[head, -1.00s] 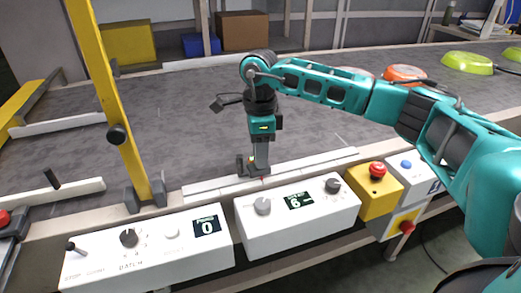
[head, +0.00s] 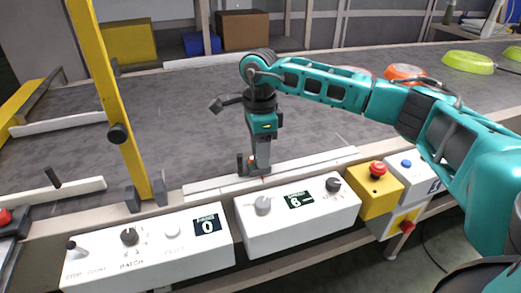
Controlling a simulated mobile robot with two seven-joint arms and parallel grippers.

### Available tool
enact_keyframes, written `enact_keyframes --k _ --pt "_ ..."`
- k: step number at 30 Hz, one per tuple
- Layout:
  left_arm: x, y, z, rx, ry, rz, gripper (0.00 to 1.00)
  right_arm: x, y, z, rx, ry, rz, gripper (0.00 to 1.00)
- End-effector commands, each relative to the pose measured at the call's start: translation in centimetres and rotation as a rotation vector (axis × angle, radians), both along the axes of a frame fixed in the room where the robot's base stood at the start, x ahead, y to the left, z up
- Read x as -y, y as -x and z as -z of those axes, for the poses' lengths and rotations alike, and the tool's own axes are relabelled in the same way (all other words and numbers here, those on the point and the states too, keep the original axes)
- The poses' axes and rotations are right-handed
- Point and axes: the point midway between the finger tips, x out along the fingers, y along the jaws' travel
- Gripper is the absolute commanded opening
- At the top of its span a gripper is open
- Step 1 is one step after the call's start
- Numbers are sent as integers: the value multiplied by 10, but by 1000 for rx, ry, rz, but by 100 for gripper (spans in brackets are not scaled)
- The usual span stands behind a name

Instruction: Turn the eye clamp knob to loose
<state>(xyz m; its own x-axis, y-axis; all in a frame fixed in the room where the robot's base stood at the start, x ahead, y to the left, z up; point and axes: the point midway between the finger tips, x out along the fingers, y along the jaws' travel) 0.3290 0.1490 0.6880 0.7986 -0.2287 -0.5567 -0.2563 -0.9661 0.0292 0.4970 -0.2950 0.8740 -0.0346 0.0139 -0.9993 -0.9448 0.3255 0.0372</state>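A round black knob (head: 118,133) sits on the side of the yellow post (head: 100,75) at the left; it looks like the eye clamp knob. No readable marking shows whether it is tight or loose. My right gripper (head: 252,166) points down near the belt's front edge, behind the middle control box. It is well to the right of the post and apart from the knob. Its fingers are small and dark here, so I cannot tell their opening. My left gripper is not in view.
White control boxes with dials stand in front, one left (head: 150,262) and one in the middle (head: 300,222). A yellow box with a red button (head: 377,169) is at right. The grey belt (head: 190,105) is clear between post and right arm. Orange and green pans lie far right.

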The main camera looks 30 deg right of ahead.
Motion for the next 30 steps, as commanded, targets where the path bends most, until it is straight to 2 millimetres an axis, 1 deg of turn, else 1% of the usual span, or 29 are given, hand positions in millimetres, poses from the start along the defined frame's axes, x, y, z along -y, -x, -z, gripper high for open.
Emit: enact_keyframes --k 5,8,11,18,21,25,30 --pt "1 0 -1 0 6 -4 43 0 0 -1 -1 1 0 42" --pt "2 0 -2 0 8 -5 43 0 0 -9 -1 1 0 42" --pt "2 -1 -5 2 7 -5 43 0 -1 -26 2 1 0 42" --pt "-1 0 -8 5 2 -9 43 1 -3 -80 3 1 0 42" --pt "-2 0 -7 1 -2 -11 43 1 -4 -100 2 0 0 42" --pt "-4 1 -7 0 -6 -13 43 1 -4 -118 1 -1 0 42" --pt "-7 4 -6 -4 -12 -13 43 2 -4 -128 -1 1 0 42"
